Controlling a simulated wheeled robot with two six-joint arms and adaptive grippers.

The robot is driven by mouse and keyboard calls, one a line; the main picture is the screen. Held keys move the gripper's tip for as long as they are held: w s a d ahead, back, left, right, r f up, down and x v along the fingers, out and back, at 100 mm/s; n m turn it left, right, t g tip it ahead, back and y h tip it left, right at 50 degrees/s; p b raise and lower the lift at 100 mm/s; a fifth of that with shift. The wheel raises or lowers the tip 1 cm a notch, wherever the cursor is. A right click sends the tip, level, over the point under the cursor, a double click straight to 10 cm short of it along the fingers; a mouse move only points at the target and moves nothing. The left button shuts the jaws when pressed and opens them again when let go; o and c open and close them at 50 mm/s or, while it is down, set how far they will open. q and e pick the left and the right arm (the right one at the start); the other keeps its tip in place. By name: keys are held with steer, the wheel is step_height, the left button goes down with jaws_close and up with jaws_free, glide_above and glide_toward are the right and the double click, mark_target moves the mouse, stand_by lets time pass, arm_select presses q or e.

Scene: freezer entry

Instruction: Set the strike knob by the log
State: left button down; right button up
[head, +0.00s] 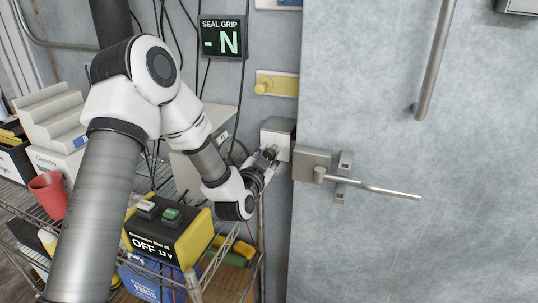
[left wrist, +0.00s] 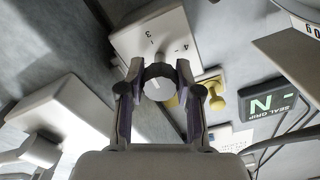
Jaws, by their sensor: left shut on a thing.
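The strike knob (left wrist: 158,84) is a dark round knob with a pale pointer line, on the face of a light box (left wrist: 150,36) marked with numerals, among them 3 and 4. In the head view the box (head: 278,134) sits on the wall beside the door latch. My left gripper (head: 270,154) reaches it from the left; its fingers (left wrist: 160,88) close on both sides of the knob in the left wrist view. The knob is mostly hidden by the gripper in the head view. I cannot make out a log. My right gripper is out of view.
A display (head: 222,38) reads "SEAL GRIP" and "-N". A yellow plate with a knob (head: 276,84) is above the box. The door's lever handle (head: 370,187) juts out at right. A wire shelf with a yellow-black "OFF 12 V" unit (head: 168,236) stands below my arm.

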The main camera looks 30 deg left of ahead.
arm_select(q)
steer(key=c, duration=0.8)
jaws_free()
steer(key=shift+o, duration=0.2)
steer(key=v, duration=0.7)
steer(key=shift+s, duration=0.25)
